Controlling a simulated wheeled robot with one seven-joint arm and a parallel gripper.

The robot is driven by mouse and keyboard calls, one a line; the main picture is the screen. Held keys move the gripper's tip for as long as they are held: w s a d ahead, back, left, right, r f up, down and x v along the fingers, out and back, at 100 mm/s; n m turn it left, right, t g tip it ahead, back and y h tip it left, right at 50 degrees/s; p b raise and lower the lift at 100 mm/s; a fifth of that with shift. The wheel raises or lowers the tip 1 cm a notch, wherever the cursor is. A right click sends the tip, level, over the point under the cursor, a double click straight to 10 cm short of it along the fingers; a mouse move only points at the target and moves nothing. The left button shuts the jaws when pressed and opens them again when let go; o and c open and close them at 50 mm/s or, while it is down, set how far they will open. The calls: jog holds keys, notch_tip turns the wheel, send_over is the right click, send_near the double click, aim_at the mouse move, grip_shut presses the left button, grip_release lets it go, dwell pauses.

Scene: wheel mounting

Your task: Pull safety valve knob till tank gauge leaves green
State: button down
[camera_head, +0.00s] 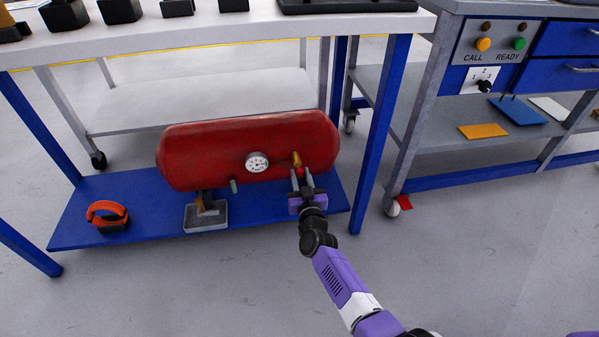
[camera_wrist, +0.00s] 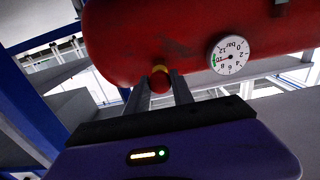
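The red tank (camera_head: 215,145) lies on its side on the blue lower shelf, and it fills the top of the wrist view (camera_wrist: 120,40). Its round white gauge (camera_head: 257,162) faces me. In the wrist view the gauge (camera_wrist: 230,55) shows its dark needle pointing left, at the green band. The safety valve (camera_head: 296,159) has a brass collar and a small red knob (camera_wrist: 160,83). My gripper (camera_head: 301,173) is at the valve from below, its two fingers apart, one on each side of the knob. I cannot tell whether they touch it.
A grey tray (camera_head: 206,224) stands under the tank, and an orange and black item (camera_head: 107,215) sits at the shelf's left. A blue table leg (camera_head: 377,135) stands close to the right of my gripper. The white tabletop (camera_head: 210,30) is above. A cart with a control panel (camera_head: 490,43) is at right.

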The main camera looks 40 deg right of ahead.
jog(key=shift+p+v, duration=0.6)
jog(key=shift+v, duration=0.2)
dwell(0.9)
jog(key=shift+w+d+f, duration=0.1)
jog(key=shift+w+d, duration=0.05)
jog(key=shift+w+d+b, duration=0.2)
jog(key=shift+w+b, duration=0.15)
jog(key=shift+w, duration=0.05)
jog(key=c, duration=1.1)
grip_release()
